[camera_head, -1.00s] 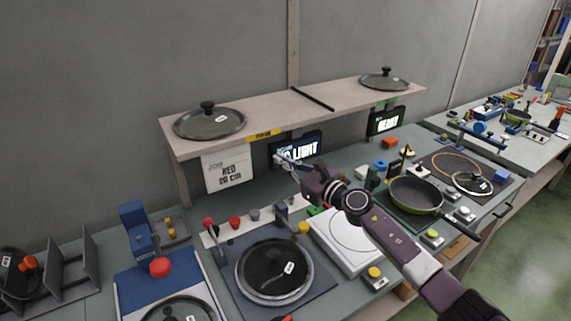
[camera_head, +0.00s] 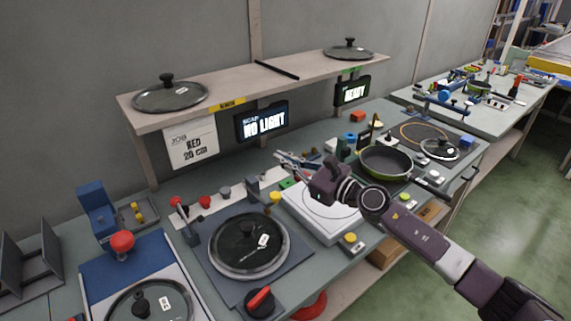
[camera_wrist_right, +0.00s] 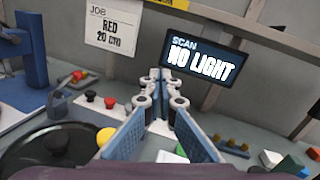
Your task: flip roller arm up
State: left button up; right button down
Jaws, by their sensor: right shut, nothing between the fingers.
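My right gripper (camera_head: 281,158) is shut and empty, held above the bench behind the white round-plated unit (camera_head: 322,218). In the right wrist view its fingertips (camera_wrist_right: 160,78) meet below the lit display, touching nothing I can make out. I cannot tell for sure which part is the roller arm. An upright lever with a red ball (camera_head: 178,203) stands left of the lidded pan (camera_head: 248,245) on a dark square base. A dark upright block (camera_head: 253,188) stands at the back right of that base. My left gripper is out of view.
A display reading NO LIGHT (camera_head: 262,121) and a job card (camera_head: 193,145) are under the shelf (camera_head: 290,79). The shelf bears two lids. A green pan (camera_head: 385,162) is on the right. A red ball-topped blue device (camera_head: 108,226) stands on the left.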

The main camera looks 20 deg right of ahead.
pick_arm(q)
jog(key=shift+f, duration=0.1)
pick_arm(e)
jog(key=shift+s+d, duration=0.15)
jog(key=shift+s, duration=0.15)
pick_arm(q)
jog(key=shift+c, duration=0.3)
